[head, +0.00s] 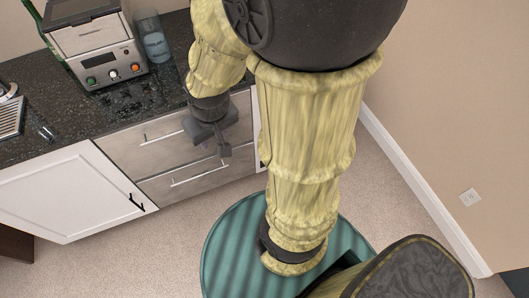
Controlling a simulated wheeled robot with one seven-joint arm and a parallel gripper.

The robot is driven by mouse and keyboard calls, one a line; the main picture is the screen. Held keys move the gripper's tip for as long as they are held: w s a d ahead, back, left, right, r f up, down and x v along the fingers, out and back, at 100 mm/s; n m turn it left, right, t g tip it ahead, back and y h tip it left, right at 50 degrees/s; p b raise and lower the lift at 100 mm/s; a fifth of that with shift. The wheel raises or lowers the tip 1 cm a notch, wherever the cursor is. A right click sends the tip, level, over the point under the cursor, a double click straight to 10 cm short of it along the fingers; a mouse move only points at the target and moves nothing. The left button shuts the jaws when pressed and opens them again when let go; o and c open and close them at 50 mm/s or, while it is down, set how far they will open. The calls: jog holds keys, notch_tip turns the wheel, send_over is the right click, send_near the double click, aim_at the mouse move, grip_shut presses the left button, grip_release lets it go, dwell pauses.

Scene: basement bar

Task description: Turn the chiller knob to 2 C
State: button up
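The chiller appears to be the metal-and-dark box (95,45) on the counter at the upper left. Its front panel carries a green control (90,81), a middle knob (113,74) with a pale face, and an orange control (135,67). The knob's setting and any markings are too small to read. My gripper (222,148) hangs to the right of the chiller and in front of the drawers, pointing downward and apart from the knob. Its fingers are dark and small, and I cannot tell whether they are open.
A clear bottle (153,38) stands right beside the chiller, and a green bottle (33,10) behind its left side. The dark speckled counter (55,90) runs above grey drawers (160,140) and a white cabinet door (70,190). Open carpet (120,245) lies in front; a wall (440,110) is right.

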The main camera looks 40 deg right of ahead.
jog(key=shift+w+d, duration=0.2)
jog(key=shift+w, duration=0.1)
jog(key=shift+s, duration=0.15)
jog(key=o, duration=0.3)
jog(key=shift+s, duration=0.15)
jog(key=shift+o, duration=0.2)
jog(key=w+d+f+n+t+b, duration=0.15)
jog(key=w+d+f+b, duration=0.35)
jog(key=f+b, duration=0.65)
jog(key=w+d+f+t+b, duration=0.25)
jog(key=d+f+b, duration=0.4)
jog(key=f, duration=1.05)
jog(key=w+d+f+n+t+b, duration=0.1)
jog(key=w+d+f+b, duration=0.3)
jog(key=d+f+b, duration=0.7)
jog(key=s+d+f+m+t+h+b, duration=0.1)
jog(key=s+d+f+t+b, duration=0.1)
jog(key=f+b, duration=0.5)
jog(key=s+d+f+m+t+h+b, duration=0.1)
jog(key=f+b, duration=0.6)
jog(key=f, duration=0.8)
jog(key=s+d+f+m+t+h+b, duration=0.2)
jog(key=s+d+f+t+b, duration=0.2)
jog(key=f+b, duration=0.4)
notch_tip(320, 180, down, 3)
jog(key=s+t, duration=0.1)
jog(key=t, duration=0.1)
jog(key=shift+s+f+t, duration=0.2)
jog(key=shift+s+t, duration=0.1)
jog(key=shift+t, duration=0.1)
